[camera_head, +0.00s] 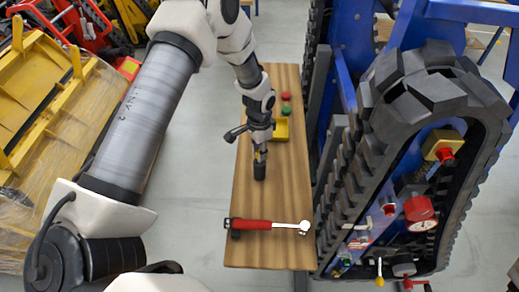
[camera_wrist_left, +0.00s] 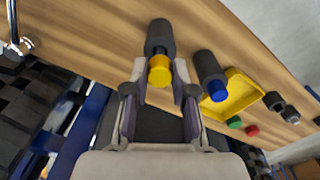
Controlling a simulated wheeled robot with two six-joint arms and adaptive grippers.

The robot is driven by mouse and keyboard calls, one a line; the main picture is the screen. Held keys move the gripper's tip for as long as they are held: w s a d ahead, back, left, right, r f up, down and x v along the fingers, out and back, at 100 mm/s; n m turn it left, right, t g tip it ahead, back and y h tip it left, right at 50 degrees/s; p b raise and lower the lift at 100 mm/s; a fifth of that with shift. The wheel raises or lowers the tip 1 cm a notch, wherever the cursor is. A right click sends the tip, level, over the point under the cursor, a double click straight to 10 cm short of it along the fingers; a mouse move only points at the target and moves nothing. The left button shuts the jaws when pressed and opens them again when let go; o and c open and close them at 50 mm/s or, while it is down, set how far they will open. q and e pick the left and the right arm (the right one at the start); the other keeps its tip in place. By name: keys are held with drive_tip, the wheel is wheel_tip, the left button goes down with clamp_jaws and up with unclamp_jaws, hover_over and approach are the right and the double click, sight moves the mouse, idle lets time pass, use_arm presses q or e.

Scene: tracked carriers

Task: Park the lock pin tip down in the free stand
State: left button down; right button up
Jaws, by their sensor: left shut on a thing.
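My left gripper (camera_head: 259,147) points down over the wooden bench. In the left wrist view the gripper (camera_wrist_left: 159,72) is shut on a yellow-headed piece (camera_wrist_left: 160,72), which appears to be the lock pin. A black cylindrical stand (camera_wrist_left: 160,36) is directly beyond the yellow head; it shows below the gripper in the head view (camera_head: 260,171). The pin's tip is hidden, and I cannot tell how deep it sits in the stand. A second black cylinder (camera_wrist_left: 206,65) with a blue end (camera_wrist_left: 217,92) stands beside it. My right gripper is not in view.
A red-handled ratchet (camera_head: 265,224) lies across the near bench (camera_head: 262,253). A yellow tray (camera_wrist_left: 243,93), green (camera_head: 285,111) and red (camera_head: 286,96) caps, and small dark cylinders (camera_wrist_left: 274,101) are farther along. A tracked carrier (camera_head: 350,185) borders the bench's right side.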

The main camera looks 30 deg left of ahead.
use_arm(q)
drive_tip(key=shift+f+b, duration=0.8)
drive_tip(key=shift+f, duration=0.5)
drive_tip(key=c, duration=0.9)
unclamp_jaws()
drive_tip(key=shift+o, duration=0.2)
wheel_tip(320, 180, up, 12)
